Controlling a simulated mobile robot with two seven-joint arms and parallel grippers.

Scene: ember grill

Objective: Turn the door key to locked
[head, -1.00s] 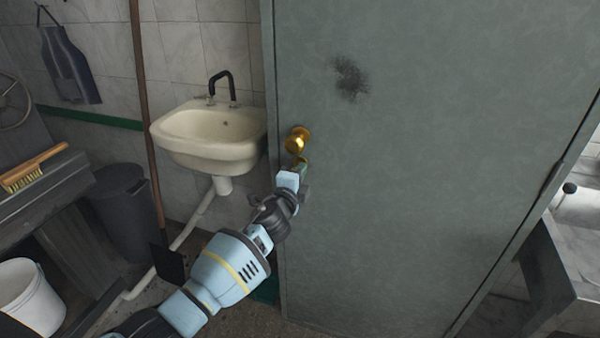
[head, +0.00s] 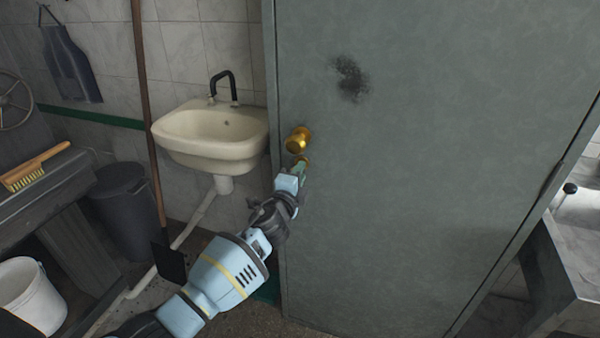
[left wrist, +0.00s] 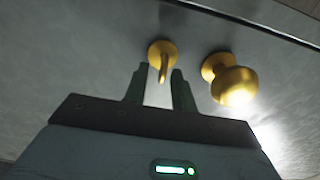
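The grey door (head: 430,130) fills the middle and right of the head view. Its round brass knob (head: 298,140) is near the left edge. The brass key (head: 303,160) sits just below the knob, mostly hidden by my left gripper (head: 301,171). In the left wrist view the key (left wrist: 163,67) stands out from a round brass plate, with the knob (left wrist: 233,86) to its right. My left gripper's two dark fingers (left wrist: 159,88) are apart, one on each side of the key's end. Gaps show between the key and both fingers. My right gripper is out of view.
A cream sink (head: 212,138) is on the tiled wall left of the door, with a long-handled tool (head: 150,130) beside it. A dark bin (head: 125,210), a white bucket (head: 30,298) and a bench with a brush (head: 32,170) are further left.

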